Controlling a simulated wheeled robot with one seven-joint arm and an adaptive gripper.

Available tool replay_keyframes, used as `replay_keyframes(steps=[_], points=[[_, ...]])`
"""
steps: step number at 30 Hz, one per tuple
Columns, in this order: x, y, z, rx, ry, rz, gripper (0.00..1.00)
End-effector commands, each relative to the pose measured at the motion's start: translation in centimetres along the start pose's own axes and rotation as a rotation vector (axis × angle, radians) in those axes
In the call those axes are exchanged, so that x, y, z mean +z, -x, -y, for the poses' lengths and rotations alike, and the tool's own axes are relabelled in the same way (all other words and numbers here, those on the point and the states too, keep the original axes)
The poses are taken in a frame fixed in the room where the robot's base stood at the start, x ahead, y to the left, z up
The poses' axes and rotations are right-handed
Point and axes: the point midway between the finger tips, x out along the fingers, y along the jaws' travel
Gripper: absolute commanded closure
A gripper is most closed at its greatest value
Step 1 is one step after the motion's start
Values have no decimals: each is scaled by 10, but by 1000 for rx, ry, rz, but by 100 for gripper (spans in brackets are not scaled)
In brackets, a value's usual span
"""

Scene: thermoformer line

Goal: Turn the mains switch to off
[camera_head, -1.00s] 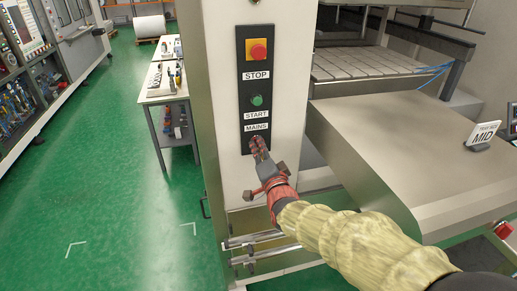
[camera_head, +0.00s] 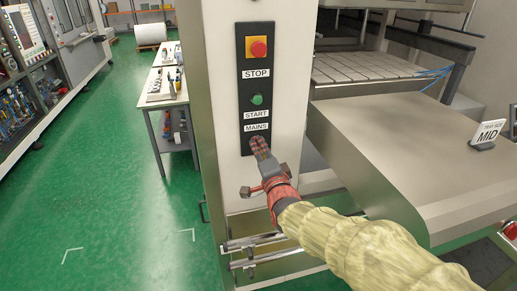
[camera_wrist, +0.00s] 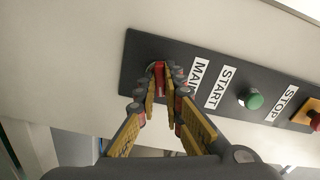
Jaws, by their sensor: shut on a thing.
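The mains switch (camera_wrist: 159,73) is a red knob on a dark control panel (camera_head: 245,105), beside the MAINS label (camera_head: 256,127). In the wrist view, my gripper (camera_wrist: 161,94) has its two fingertips closed around the red knob, one on each side. In the head view, my gripper (camera_head: 258,146) reaches the lower end of the panel and mostly hides the switch. The knob's exact angle is hard to read behind the fingers.
Above the switch are a green START button (camera_head: 257,99) and a red STOP button on yellow (camera_head: 258,49). A wide beige machine cover (camera_head: 400,150) stands right of the panel. A side table (camera_head: 160,95) stands to the left, with open green floor before it.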

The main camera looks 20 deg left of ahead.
Motion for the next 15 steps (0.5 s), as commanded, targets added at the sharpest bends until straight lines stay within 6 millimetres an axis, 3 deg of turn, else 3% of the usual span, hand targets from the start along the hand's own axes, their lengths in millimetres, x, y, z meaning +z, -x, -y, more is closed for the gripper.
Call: replay_keyframes(steps=[15], points=[[1, 0, -3, 1, -195, 0, 100]])
